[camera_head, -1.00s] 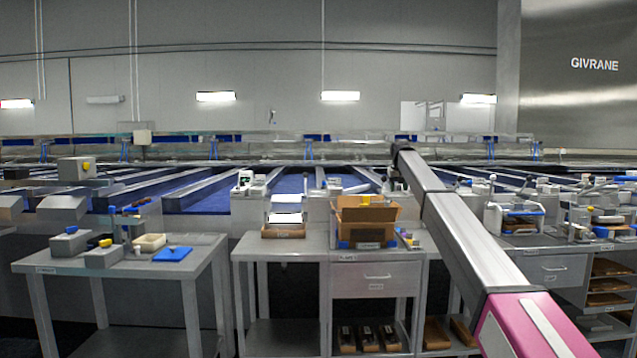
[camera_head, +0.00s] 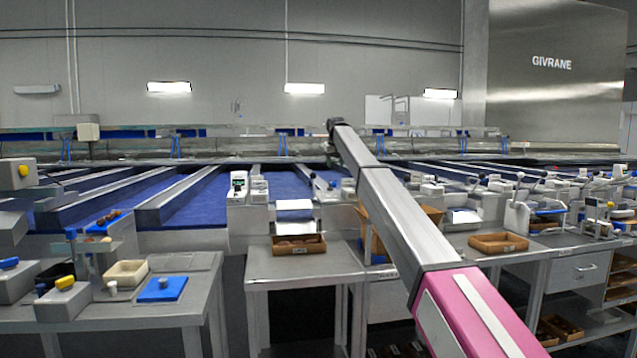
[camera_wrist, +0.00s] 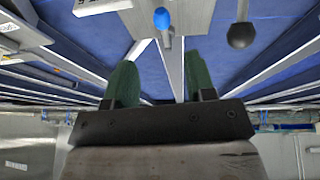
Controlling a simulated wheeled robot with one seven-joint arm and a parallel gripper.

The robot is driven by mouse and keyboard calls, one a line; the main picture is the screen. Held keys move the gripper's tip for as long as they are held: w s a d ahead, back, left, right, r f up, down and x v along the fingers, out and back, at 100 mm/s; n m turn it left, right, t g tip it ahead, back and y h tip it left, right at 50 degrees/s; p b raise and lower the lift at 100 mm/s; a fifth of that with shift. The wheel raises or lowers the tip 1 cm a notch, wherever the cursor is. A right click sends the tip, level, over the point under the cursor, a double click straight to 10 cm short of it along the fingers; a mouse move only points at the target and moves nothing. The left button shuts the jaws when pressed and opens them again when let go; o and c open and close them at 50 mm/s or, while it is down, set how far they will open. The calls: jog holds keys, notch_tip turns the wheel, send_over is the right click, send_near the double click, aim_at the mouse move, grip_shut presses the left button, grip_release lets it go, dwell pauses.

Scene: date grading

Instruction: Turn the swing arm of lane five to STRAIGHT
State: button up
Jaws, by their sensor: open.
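My gripper (camera_wrist: 160,78) shows its two green fingers apart in the wrist view, with nothing held between them. Beyond the fingertips a lever with a blue knob (camera_wrist: 162,18) stands apart from them. To its right is a dark ball knob (camera_wrist: 242,35) on a stem. I cannot tell whether either belongs to the swing arm of lane five, as no lane number is readable. In the head view my arm reaches forward over the benches, and its jaws cannot be made out. Several small levers (camera_head: 519,178) stand along the lane ends at the right.
Blue lanes with grey dividers (camera_head: 187,187) run behind the benches. A left table (camera_head: 190,312) holds a blue pad (camera_head: 163,288) and a cream tray (camera_head: 126,273). A cardboard box (camera_head: 432,214) is partly behind my arm. A brown tray (camera_head: 498,243) lies right of it.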

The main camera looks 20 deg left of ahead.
aim_at(334, 183)
jog(key=x, duration=1.1)
jog(key=shift+a, duration=0.2)
grip_shut()
jog(key=shift+d, duration=0.1)
